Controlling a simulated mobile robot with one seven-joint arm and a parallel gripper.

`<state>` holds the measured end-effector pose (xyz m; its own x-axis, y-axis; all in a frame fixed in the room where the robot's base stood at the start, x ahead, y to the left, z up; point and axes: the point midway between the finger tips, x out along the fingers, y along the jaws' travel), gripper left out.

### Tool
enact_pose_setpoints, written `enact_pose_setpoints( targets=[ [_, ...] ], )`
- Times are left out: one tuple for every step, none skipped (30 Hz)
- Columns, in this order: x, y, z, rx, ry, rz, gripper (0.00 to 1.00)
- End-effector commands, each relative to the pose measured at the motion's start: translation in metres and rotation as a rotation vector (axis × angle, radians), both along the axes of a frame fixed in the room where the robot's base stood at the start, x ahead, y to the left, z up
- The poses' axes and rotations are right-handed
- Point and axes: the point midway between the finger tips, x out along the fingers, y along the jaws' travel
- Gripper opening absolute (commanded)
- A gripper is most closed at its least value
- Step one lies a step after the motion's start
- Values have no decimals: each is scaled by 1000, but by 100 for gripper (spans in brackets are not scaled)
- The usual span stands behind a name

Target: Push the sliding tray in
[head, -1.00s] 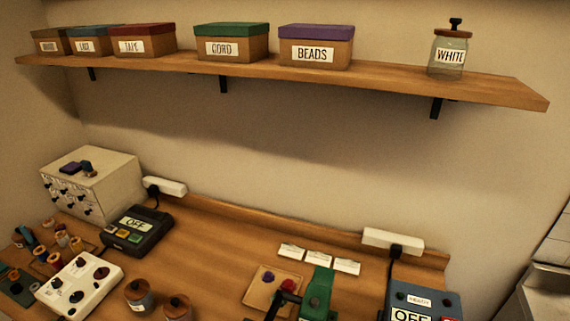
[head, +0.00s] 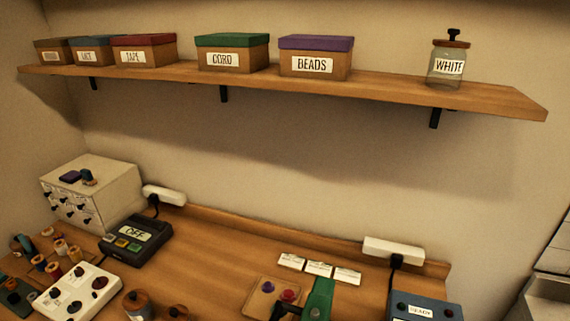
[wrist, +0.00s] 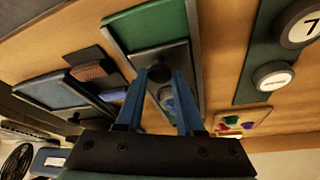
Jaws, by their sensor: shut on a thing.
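In the wrist view, a long grey-framed tray (wrist: 197,62) holds a green panel (wrist: 152,25) at its far end. A dark grey plate with a black knob (wrist: 160,73) lies at the near edge of the green. My gripper (wrist: 163,76) has its two blue fingers on either side of this knob and is shut on it. An open part nearer me holds a small blue-grey thing (wrist: 170,103); my fingers partly hide this part. I cannot tell how far the tray is slid. The head view does not show my gripper.
A similar frame with a blue panel (wrist: 50,88) lies to the left in the wrist view. A card with coloured pieces (wrist: 240,122) and a dark strip with round dials (wrist: 272,75) are to the right. The head view shows a shelf (head: 390,88) above the crowded table.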

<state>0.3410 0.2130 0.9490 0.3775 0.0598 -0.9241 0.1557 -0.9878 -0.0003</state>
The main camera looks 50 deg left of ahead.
Motion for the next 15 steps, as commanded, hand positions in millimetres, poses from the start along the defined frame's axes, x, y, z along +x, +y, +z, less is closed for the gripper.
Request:
enact_pose_setpoints(
  targets=[
    [0, 0, 0, 0, 0, 1, 0],
    [0, 0, 0, 0, 0, 1, 0],
    [0, 0, 0, 0, 0, 1, 0],
    [0, 0, 0, 0, 0, 1, 0],
    [0, 0, 0, 0, 0, 1, 0],
    [0, 0, 0, 0, 0, 1, 0],
    [0, 0, 0, 0, 0, 1, 0],
    [0, 0, 0, 0, 0, 1, 0],
    [0, 0, 0, 0, 0, 1, 0],
    [0, 0, 0, 1, 0, 1, 0],
    [1, 1, 0, 1, -1, 1, 0],
    [3, 2, -1, 1, -1, 0, 0],
    [6, 4, -2, 1, -1, 0, 0],
    [9, 6, -2, 1, -2, 0, 0],
    [15, 10, -3, 2, -3, -1, 0]
  ],
)
